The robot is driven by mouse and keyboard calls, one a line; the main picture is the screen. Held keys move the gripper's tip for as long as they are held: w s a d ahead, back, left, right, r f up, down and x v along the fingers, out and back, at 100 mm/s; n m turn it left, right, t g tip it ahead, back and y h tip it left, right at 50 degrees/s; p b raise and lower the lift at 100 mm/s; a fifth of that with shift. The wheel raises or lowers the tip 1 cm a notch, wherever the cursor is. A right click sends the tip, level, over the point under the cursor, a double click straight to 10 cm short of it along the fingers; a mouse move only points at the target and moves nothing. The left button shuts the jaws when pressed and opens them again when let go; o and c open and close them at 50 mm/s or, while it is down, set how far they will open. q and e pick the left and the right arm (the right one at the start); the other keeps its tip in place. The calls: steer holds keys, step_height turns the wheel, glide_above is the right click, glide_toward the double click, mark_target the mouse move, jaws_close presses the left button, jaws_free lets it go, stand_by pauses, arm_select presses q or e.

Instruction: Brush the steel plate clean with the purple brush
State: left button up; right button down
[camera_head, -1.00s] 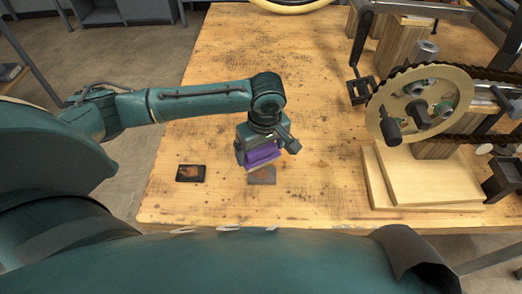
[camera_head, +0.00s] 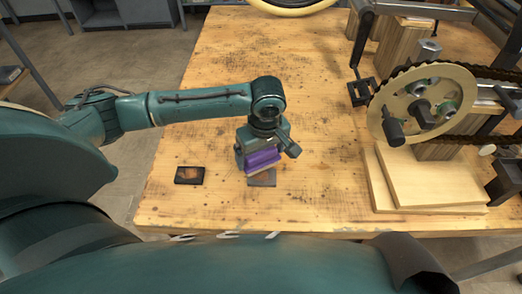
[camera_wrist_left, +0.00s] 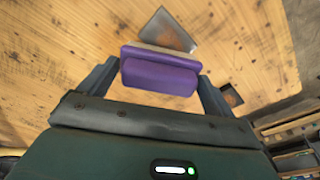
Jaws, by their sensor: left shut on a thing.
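My left gripper (camera_head: 262,152) is shut on the purple brush (camera_head: 263,160), held crosswise between its fingers. In the left wrist view the purple brush (camera_wrist_left: 160,73) shows with a pale strip along its far edge. The small grey steel plate (camera_head: 263,180), with a brownish patch, lies on the table under the brush's near edge. The brush hides part of it, and I cannot tell whether they touch. In the left wrist view the plate (camera_wrist_left: 169,31) shows just beyond the brush. My right gripper is not in view.
A dark square piece with a rusty orange patch (camera_head: 189,175) lies left of the plate. The wooden table (camera_head: 320,110) is mostly bare around them. At right, a large toothed wheel with a chain (camera_head: 420,103) stands over stacked boards (camera_head: 430,185).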

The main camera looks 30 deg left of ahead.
arm_select(q)
steer(key=shift+f, duration=0.85)
